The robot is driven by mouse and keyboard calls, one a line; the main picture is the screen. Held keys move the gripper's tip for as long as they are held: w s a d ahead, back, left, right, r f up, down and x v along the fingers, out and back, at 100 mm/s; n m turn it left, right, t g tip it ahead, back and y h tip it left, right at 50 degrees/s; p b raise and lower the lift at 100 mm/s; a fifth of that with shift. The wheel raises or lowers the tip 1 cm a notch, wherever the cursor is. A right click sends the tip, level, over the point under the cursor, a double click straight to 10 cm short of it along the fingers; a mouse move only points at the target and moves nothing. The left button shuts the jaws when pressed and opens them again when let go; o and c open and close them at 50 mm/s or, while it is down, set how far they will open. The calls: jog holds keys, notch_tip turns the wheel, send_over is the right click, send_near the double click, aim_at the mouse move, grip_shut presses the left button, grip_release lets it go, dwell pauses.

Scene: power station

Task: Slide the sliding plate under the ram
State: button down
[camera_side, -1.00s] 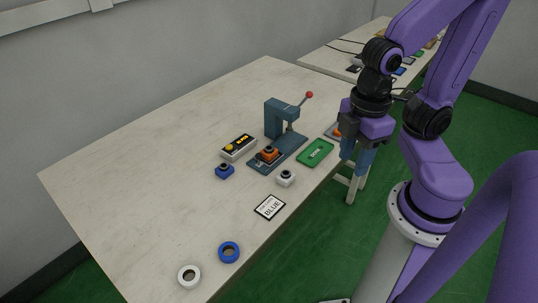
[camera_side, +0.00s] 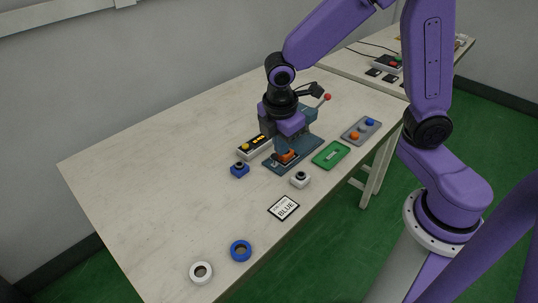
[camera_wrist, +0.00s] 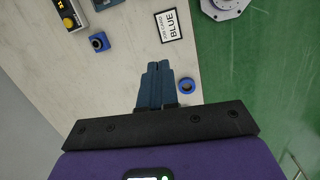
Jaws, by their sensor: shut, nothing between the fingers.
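The blue-grey press (camera_side: 309,139) stands on its long base near the middle of the table, with a red-knobbed lever (camera_side: 327,97). An orange part (camera_side: 286,156) sits at the near-left end of the base, where the sliding plate is; the plate's outline is too small to make out. My gripper (camera_side: 279,150) is over that end of the base, in front of the press column, and hides the ram. I cannot tell whether it touches the orange part. In the wrist view its blue fingers (camera_wrist: 157,86) are together and empty.
Around the press are a yellow-buttoned box (camera_side: 254,146), blue block (camera_side: 240,169), white block (camera_side: 300,180), green tray (camera_side: 331,154) and grey tray (camera_side: 361,131). A BLUE card (camera_side: 284,208), blue ring (camera_side: 241,250) and white ring (camera_side: 201,272) lie nearer. The left tabletop is clear.

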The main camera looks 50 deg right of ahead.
jog(key=w+d+f+n+h, duration=0.1)
jog(key=w+d+f+n, duration=0.2)
jog(key=w+f, duration=0.4)
jog(key=w, duration=0.5)
jog(key=shift+d+f, duration=0.25)
jog(key=shift+f, duration=0.15)
jog(key=shift+f, duration=0.1)
jog(key=x, duration=0.9)
jog(key=shift+s+d, duration=0.15)
jog(key=shift+d, duration=0.05)
jog(key=d, duration=0.1)
jog(key=d+f, duration=0.1)
jog(key=shift+w+d+f, duration=0.1)
jog(key=shift+w+d, duration=0.2)
jog(key=shift+d, duration=0.1)
jog(key=shift+w+d+f, duration=0.1)
jog(key=shift+w+d, duration=0.05)
jog(key=shift+d, duration=0.45)
jog(key=shift+d, duration=0.1)
jog(key=d, duration=1.2)
